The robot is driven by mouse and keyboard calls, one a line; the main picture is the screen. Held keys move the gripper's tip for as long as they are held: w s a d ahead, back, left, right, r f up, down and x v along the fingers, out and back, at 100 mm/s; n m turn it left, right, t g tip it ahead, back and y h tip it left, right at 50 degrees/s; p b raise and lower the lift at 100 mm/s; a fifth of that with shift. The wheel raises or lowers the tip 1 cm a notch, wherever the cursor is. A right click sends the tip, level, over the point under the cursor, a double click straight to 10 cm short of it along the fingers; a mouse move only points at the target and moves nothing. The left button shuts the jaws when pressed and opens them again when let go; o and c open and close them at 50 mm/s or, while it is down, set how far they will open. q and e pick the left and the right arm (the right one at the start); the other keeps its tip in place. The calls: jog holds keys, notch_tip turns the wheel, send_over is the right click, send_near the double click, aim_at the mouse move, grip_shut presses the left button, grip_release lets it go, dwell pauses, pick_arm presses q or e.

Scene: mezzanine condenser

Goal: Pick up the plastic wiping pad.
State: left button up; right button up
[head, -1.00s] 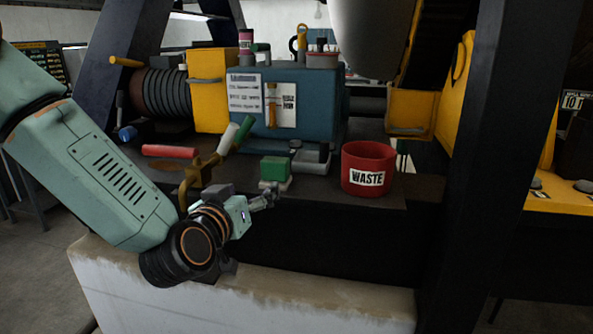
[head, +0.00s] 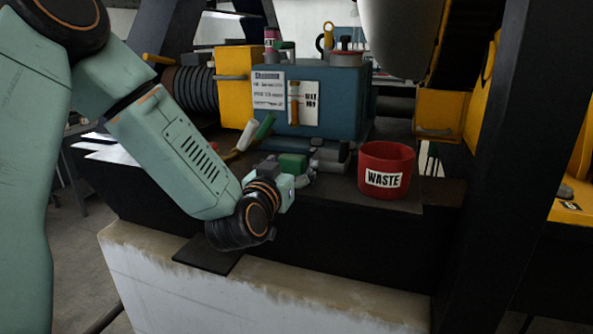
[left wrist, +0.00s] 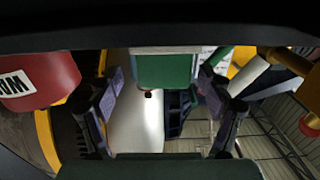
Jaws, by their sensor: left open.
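The wiping pad looks like a small green block (head: 293,163) on the dark bench top, left of the red bin. My left gripper (head: 306,179) is just in front of the pad and hides its lower part. In the left wrist view, the green pad (left wrist: 165,72) with a pale layer along its edge shows between the two spread fingers of my left gripper (left wrist: 161,82). The fingers are open, with gaps visible on both sides of the pad. My right gripper is in neither view.
A red bin marked WASTE (head: 386,171) stands close to the right. Grey items (head: 330,158) lie behind the pad, and green-handled and white tools (head: 257,134) lean behind left. A blue machine box (head: 312,99) stands at the back. A dark beam (head: 510,160) rises on the right.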

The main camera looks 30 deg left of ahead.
pick_arm(q)
jog(key=shift+w+a+f, duration=0.1)
jog(key=shift+w+a, duration=0.15)
jog(key=shift+w, duration=0.25)
jog(key=shift+w+a+f, duration=0.1)
jog(key=shift+w+a, duration=0.15)
jog(key=shift+w, duration=0.25)
jog(key=shift+a, duration=0.3)
jog(key=shift+d+r, duration=0.15)
jog(key=shift+d, duration=0.15)
jog(key=shift+c, duration=0.3)
jog(key=shift+w+d, duration=0.1)
jog(key=shift+d, duration=0.1)
jog(key=c, duration=0.3)
jog(key=shift+a, duration=0.4)
jog(key=c, duration=0.5)
jog(key=shift+d, duration=0.3)
jog(key=c, duration=0.5)
jog(key=shift+o, duration=0.2)
jog(key=shift+a, duration=0.1)
